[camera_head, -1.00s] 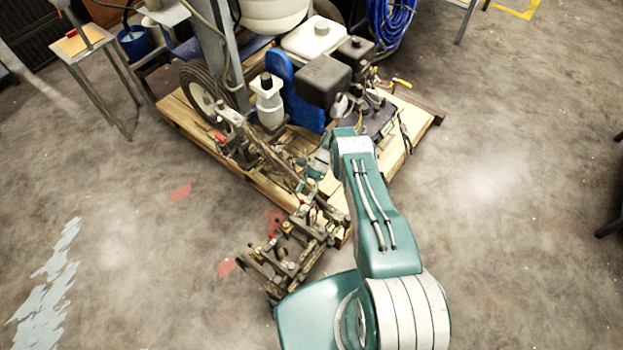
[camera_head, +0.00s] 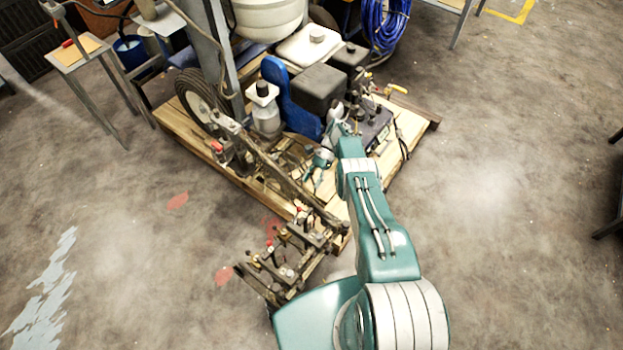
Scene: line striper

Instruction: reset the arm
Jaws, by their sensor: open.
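My teal arm reaches from the bottom of the head view up to the line striper (camera_head: 320,88), which stands on a wooden pallet (camera_head: 410,128). My gripper (camera_head: 318,172) is small and partly hidden among the machine's parts, just left of my forearm. It is open, with nothing seen between its fingers. It hangs over the pallet near the front of the machine. I cannot tell whether it touches anything.
A metal frame with several clamps (camera_head: 285,262) sticks out from the pallet, close to the left of my arm. A small table (camera_head: 78,52) stands at the upper left. A coiled blue hose (camera_head: 388,25) hangs at the top.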

